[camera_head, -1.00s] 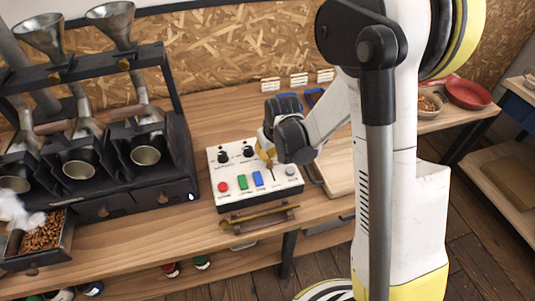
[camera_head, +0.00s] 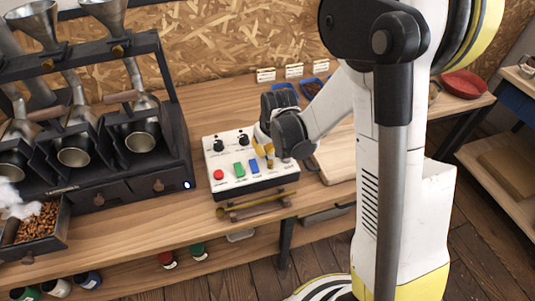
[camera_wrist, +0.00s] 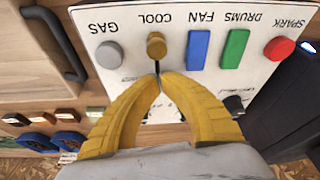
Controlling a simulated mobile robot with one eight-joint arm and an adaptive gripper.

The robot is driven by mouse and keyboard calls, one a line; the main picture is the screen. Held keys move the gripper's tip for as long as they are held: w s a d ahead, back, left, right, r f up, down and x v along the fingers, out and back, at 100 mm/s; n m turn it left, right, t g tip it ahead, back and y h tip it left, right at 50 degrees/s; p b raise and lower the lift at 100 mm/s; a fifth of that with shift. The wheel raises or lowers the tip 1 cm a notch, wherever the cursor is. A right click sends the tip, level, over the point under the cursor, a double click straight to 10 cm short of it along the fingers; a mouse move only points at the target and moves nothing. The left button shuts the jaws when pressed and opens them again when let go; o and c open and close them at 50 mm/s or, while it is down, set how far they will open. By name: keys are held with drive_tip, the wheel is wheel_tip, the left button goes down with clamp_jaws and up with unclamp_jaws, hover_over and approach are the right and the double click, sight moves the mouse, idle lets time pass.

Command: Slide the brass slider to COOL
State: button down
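The brass slider (camera_wrist: 156,45) is a round knob in a dark slot on the white control panel (camera_wrist: 118,72). In the wrist view it sits at the slot's end beside the COOL label (camera_wrist: 154,18). My gripper (camera_wrist: 159,76) has its yellow fingertips together over the slot, just behind the knob on the side away from COOL. A short stretch of slot shows between tips and knob; I cannot tell if they touch. In the head view my gripper (camera_head: 266,152) is low over the panel, and the brass slider (camera_head: 270,163) shows at its front.
Beside the slider are a blue button (camera_wrist: 198,48), a green button (camera_wrist: 235,48), a red button (camera_wrist: 279,48) and a grey GAS knob (camera_wrist: 108,54). A brass rail (camera_head: 257,206) lies in front of the panel. The dark roaster rack (camera_head: 120,175) stands at left.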

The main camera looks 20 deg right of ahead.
sight(267, 158)
drive_tip(key=r+p, duration=0.1)
drive_tip(key=w+r, duration=0.1)
drive_tip(key=shift+r+p, duration=0.4)
drive_tip(key=p+v, duration=0.2)
drive_tip(key=v, duration=0.5)
drive_tip(key=shift+s, duration=0.25)
drive_tip(key=shift+f, duration=0.1)
drive_tip(key=s+r+m+t, duration=0.1)
drive_tip(key=s+r, duration=0.5)
drive_tip(key=s, duration=0.3)
drive_tip(key=s+d+r+t+b, duration=0.1)
drive_tip(key=s+r+t, duration=0.1)
drive_tip(key=s+r, duration=0.4)
drive_tip(key=s, duration=0.2)
drive_tip(key=shift+s+d+m+t+h+b, duration=0.15)
drive_tip(key=shift+s+m+t+h+b, duration=0.15)
drive_tip(key=shift+s+m, duration=0.1)
